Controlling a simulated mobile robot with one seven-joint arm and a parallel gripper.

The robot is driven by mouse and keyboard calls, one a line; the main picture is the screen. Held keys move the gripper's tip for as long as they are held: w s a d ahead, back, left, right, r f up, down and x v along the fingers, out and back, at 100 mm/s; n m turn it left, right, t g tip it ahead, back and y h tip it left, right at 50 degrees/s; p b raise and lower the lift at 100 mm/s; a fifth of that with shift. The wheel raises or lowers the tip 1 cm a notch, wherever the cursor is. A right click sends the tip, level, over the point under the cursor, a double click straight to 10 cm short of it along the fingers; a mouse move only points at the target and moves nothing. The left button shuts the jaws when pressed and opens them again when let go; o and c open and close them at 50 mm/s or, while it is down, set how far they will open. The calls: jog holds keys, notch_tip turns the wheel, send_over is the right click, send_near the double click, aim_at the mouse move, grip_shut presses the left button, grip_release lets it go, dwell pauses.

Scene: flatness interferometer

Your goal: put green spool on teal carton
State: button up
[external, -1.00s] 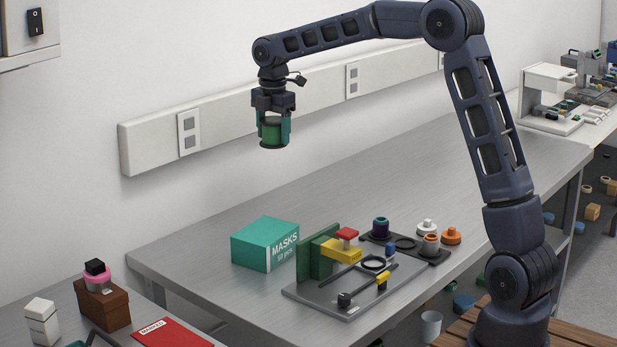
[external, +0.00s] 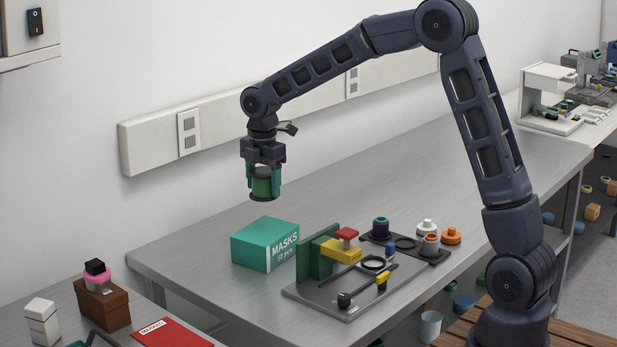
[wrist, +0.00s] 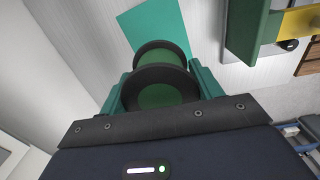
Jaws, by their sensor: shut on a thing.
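The green spool (external: 262,187) has dark end flanges and hangs upright in my gripper (external: 263,183). My gripper's teal fingers are shut on it from two sides. The spool also shows in the wrist view (wrist: 160,75), between the fingers. The teal carton (external: 252,248), labelled MASKS, stands on the metal bench. The spool is in the air above the carton, with a clear gap between them. In the wrist view the carton's top (wrist: 153,25) shows beyond the spool, partly hidden by it.
The grey fixture plate (external: 318,300) with green blocks (external: 318,258) and a yellow part (external: 341,250) lies right of the carton. The bench behind the carton is clear.

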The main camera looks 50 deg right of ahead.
aim_at(265, 231)
notch_tip(265, 231, down, 9)
jog(key=shift+f, duration=0.1)
dwell(0.4)
jog(key=shift+f, duration=0.1)
jog(key=o, duration=1.1)
